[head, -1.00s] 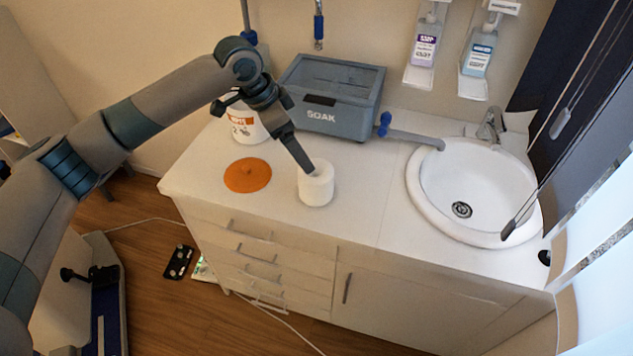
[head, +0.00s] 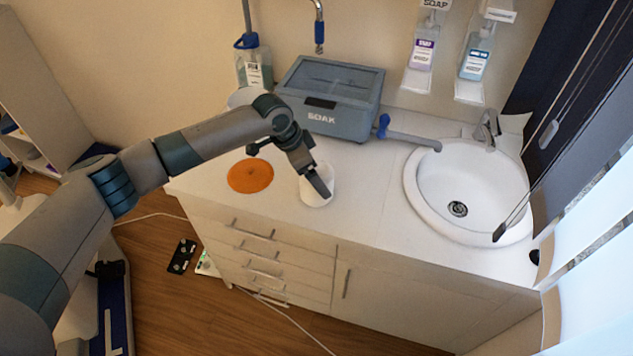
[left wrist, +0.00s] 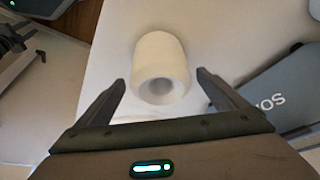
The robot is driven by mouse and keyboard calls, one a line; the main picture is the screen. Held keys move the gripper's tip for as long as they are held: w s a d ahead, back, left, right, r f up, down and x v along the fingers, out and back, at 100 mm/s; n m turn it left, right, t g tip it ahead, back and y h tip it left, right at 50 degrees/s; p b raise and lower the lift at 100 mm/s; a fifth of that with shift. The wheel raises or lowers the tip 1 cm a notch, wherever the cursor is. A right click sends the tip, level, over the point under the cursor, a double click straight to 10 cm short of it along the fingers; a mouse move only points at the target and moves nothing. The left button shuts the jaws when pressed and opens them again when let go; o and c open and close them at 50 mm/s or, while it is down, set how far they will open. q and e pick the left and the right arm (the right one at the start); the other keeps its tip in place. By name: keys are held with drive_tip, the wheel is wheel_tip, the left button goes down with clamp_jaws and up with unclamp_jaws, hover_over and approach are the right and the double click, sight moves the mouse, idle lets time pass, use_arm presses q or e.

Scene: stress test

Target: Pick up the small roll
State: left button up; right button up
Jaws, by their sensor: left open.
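The small roll (head: 318,188) is white and stands on the white counter (head: 375,225) in the head view, just right of the orange disc. My left gripper (head: 323,189) is in front of the roll and hides part of it. In the left wrist view the roll (left wrist: 160,68) shows its hollow end, a little beyond and between the two fingertips of my left gripper (left wrist: 160,82). The fingers are open with a gap on each side of the roll. My right gripper is in neither view.
The orange disc (head: 250,176) lies left of the roll. A grey SOAK box (head: 340,110) stands behind it. A sink (head: 470,190) is at the right, under two wall dispensers. A white tub (head: 243,97) is partly hidden behind my arm. The counter's front edge is near the roll.

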use_arm(q)
drive_tip(key=shift+d, duration=0.1)
drive_tip(key=shift+w+d+f+p, duration=0.15)
drive_tip(key=shift+d+f+p, duration=0.1)
drive_tip(key=shift+f+p, duration=0.45)
drive_tip(key=p+x, duration=0.1)
drive_tip(key=x, duration=0.1)
drive_tip(key=shift+w+d+f+p, duration=0.1)
drive_tip(key=shift+d+f+p, duration=0.05)
drive_tip(key=shift+d+p, duration=0.15)
drive_tip(key=shift+w+f, duration=0.1)
drive_tip(key=shift+f, duration=0.45)
drive_tip(key=c, duration=1.3)
